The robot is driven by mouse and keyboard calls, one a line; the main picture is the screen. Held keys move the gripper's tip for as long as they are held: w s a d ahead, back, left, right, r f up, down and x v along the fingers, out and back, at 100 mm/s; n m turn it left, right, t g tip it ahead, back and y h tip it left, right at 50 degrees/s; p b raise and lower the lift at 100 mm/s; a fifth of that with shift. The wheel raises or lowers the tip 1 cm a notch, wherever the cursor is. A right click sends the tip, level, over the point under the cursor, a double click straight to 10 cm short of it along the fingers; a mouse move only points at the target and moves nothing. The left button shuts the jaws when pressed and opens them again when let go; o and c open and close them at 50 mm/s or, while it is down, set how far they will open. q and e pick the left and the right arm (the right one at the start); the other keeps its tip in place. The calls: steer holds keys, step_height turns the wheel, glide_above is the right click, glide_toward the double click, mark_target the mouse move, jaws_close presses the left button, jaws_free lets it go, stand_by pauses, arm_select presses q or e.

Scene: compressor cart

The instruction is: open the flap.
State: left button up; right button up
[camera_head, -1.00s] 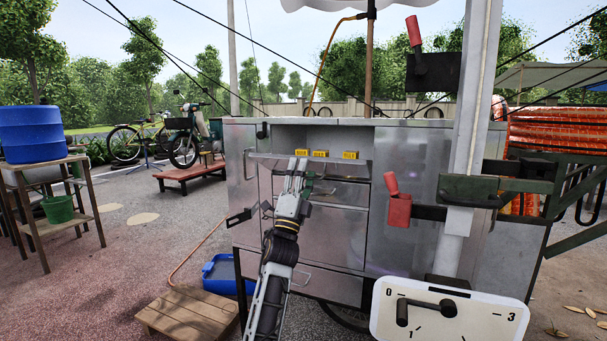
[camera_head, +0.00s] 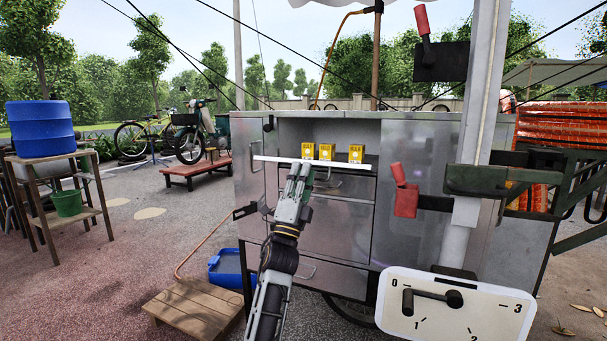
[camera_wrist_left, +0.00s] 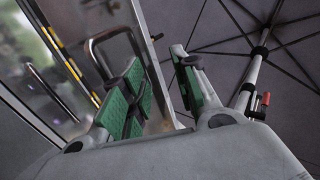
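The flap (camera_head: 270,159) is a metal panel on the upper front of the cart. In the head view it stands out from the cart as a thin pale strip, below several small yellow boxes. A bar handle (camera_head: 326,181) shows just under it. My left gripper (camera_head: 299,168) is at the flap's front edge, left of its middle, and hides part of it. In the left wrist view its green-padded fingers (camera_wrist_left: 163,93) are apart with an empty gap. A dark looped handle (camera_wrist_left: 112,42) lies beyond the left finger; contact is unclear. My right gripper is not in view.
The metal cart (camera_head: 420,145) has drawers below the opening. Red levers (camera_head: 404,190) and a white dial plate (camera_head: 455,303) stand at the right. A wooden pallet (camera_head: 195,305) and blue bin (camera_head: 227,268) lie at the lower left.

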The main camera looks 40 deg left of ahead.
arm_select(q)
steer(key=v, duration=0.6)
steer(key=shift+f, duration=0.2)
stand_by(0.8)
stand_by(0.4)
